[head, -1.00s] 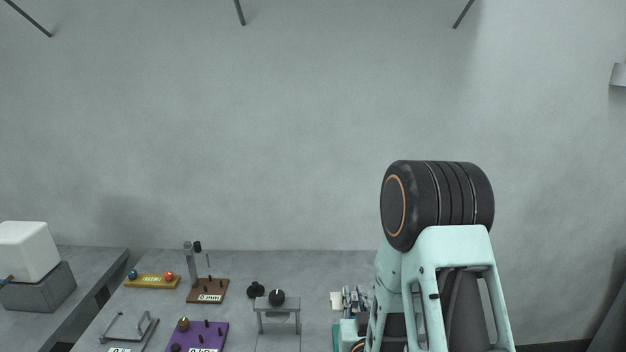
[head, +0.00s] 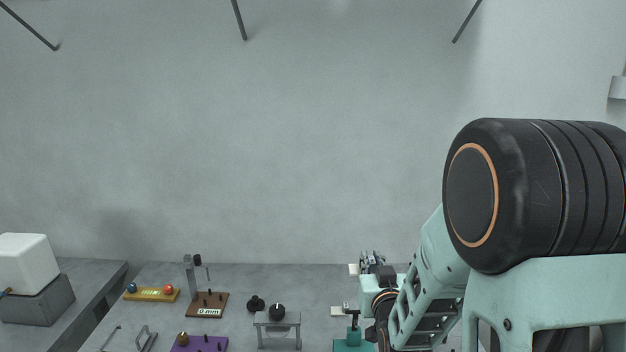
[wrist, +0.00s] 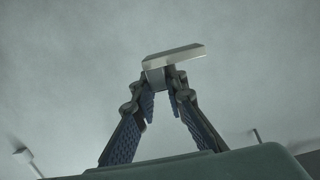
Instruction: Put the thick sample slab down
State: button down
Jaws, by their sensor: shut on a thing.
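In the wrist view a pale flat slab (wrist: 175,56) sits at the fingertips of my gripper (wrist: 165,82). The fingers are shut on it, and it juts out past them to the right, slightly tilted. Only plain grey shows behind it, with no surface touching it there. In the head view my gripper (head: 369,260) is small, above the right part of the bench, with a pale piece of the slab (head: 353,270) at its left.
A teal stand (head: 353,339) with a pale plate (head: 337,311) is below the gripper. Left of it are a small grey table (head: 277,319) with a black knob, a purple board (head: 200,345), a brown base (head: 207,304) and a yellow block (head: 151,294). Bare bench lies between them.

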jog(key=s+a+f, duration=0.2)
jog(key=s+f, duration=0.3)
jog(key=f, duration=0.4)
jog(key=s+a+f, duration=0.3)
jog(key=s+f, duration=0.2)
jog(key=f, duration=0.5)
jog(key=shift+s+a, duration=0.15)
jog(key=shift+s, duration=0.2)
jog(key=shift+w, duration=0.1)
jog(key=w+d+f+b, duration=0.3)
jog(key=w+b, duration=0.4)
jog(key=b, duration=1.1)
jog(key=shift+w+d+f, duration=0.3)
jog(key=shift+w+f, duration=0.1)
jog(key=shift+f, duration=0.2)
jog(key=b, duration=0.3)
jog(key=shift+w+d, duration=0.15)
